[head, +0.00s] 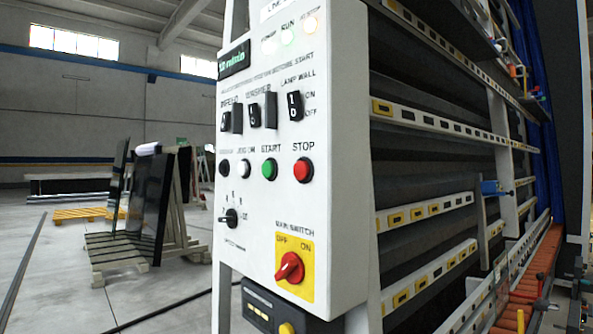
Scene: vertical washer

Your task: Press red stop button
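The red stop button (303,170) is a round button under the label "STOP" on the front of a white control panel (335,215). It is to the right of the green start button (269,169). It is unobstructed in the head view. Neither my left nor my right gripper shows in the head view.
A red rotary main switch (289,268) on a yellow plate is below the stop button. Black rocker switches (294,106) are above. Washer rails (440,125) stand close at the right. Open floor (180,285) and a pallet rack (120,255) are at the left.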

